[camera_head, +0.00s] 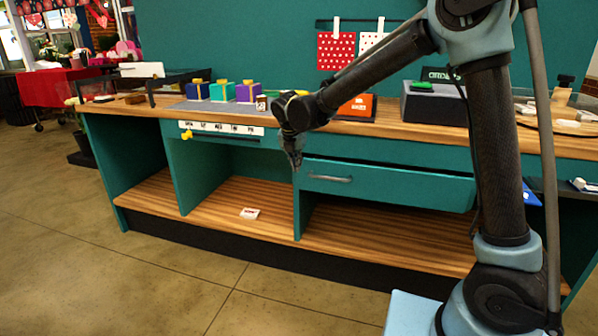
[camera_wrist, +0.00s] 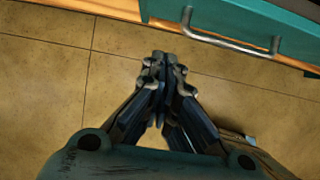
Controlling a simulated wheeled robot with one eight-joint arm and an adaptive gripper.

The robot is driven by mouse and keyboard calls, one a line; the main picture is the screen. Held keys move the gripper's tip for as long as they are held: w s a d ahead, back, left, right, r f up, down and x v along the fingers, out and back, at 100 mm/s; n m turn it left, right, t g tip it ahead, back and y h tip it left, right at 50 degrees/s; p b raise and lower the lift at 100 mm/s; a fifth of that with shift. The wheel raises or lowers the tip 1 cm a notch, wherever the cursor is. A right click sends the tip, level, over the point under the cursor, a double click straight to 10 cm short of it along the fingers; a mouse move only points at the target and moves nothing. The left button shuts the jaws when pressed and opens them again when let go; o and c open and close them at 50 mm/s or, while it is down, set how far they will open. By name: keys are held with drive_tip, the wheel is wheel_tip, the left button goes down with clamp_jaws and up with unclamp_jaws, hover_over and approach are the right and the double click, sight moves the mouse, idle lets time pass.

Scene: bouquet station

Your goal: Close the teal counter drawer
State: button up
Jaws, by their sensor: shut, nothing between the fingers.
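The teal drawer (camera_head: 400,186) is under the wooden counter, right of centre in the head view. Its front appears to stand a little proud of the counter, but how far it is open is hard to tell. Its metal bar handle (camera_head: 330,178) is on the front's left part. In the wrist view the drawer front (camera_wrist: 290,28) and handle (camera_wrist: 232,44) show at the top right. My gripper (camera_head: 295,164) points down by the drawer's left end; its fingertips (camera_wrist: 164,60) are together, empty, and apart from the handle in the wrist view.
The counter top (camera_head: 220,112) holds gift boxes (camera_head: 222,91), an orange box (camera_head: 357,107) and a grey device (camera_head: 432,103). The tiled floor (camera_head: 150,285) in front is clear.

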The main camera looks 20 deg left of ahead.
drive_tip(key=o, duration=0.5)
drive_tip(key=shift+r, duration=0.25)
drive_tip(key=shift+c, duration=0.2)
drive_tip(key=shift+o, duration=0.9)
drive_tip(key=shift+d+r+m, duration=0.2)
drive_tip(key=shift+r+m, duration=0.05)
drive_tip(key=shift+m, duration=0.15)
wheel_tip(320, 180, up, 10)
drive_tip(key=m+g, duration=0.2)
drive_tip(key=m, duration=1.5)
hover_over(329, 178)
drive_tip(key=s, duration=0.3)
drive_tip(key=x, duration=1.1)
drive_tip(key=d+x, duration=0.1)
drive_tip(key=x, duration=0.5)
drive_tip(key=shift+s+a+f, duration=0.1)
drive_tip(key=shift+s+f, duration=0.05)
drive_tip(key=shift+s, duration=0.05)
clamp_jaws()
